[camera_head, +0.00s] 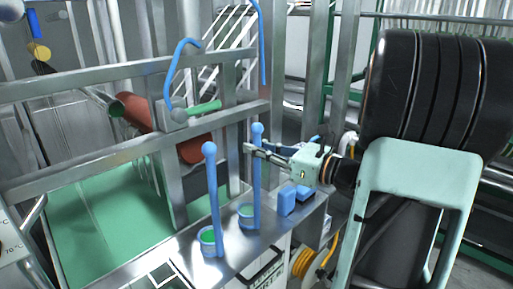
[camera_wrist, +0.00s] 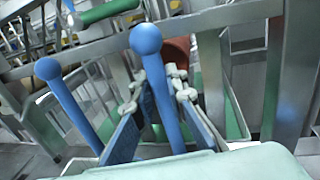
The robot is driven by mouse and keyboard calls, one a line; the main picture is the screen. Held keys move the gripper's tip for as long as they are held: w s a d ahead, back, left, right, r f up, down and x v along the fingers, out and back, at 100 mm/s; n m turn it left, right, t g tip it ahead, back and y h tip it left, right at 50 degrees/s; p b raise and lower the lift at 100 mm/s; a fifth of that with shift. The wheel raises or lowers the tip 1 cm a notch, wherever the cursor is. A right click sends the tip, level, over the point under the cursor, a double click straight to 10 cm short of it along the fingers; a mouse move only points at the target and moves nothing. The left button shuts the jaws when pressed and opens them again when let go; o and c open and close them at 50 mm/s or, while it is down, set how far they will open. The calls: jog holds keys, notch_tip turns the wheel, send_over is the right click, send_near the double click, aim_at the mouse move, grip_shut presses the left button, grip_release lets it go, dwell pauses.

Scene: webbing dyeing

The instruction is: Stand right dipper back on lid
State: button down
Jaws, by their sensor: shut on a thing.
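The right dipper (camera_head: 256,185) has a long blue handle with a ball top and a small cup with green inside at its foot. It is upright over a grey steel top (camera_head: 232,262), which may be the lid. My gripper (camera_head: 254,150) comes from the right and is shut on its handle below the ball. In the wrist view the handle (camera_wrist: 158,88) stands between the blue finger pads (camera_wrist: 165,125). I cannot tell whether its cup touches the steel. The matching left dipper (camera_head: 213,200) stands upright to the left, apart from my gripper; its ball shows in the wrist view (camera_wrist: 47,68).
Blue blocks (camera_head: 287,201) sit on the steel just right of the right dipper. Steel frame bars (camera_head: 130,152) and a reddish roller (camera_head: 140,112) stand behind. A green bath (camera_head: 105,215) lies left. A yellow hose reel (camera_head: 304,262) is below right.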

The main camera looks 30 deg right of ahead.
jog(key=c, duration=1.9)
grip_release()
jog(key=shift+c, duration=0.2)
jog(key=b+v, duration=0.1)
jog(key=v, duration=1.1)
jog(key=shift+b, duration=0.35)
jog(key=shift+f, duration=0.1)
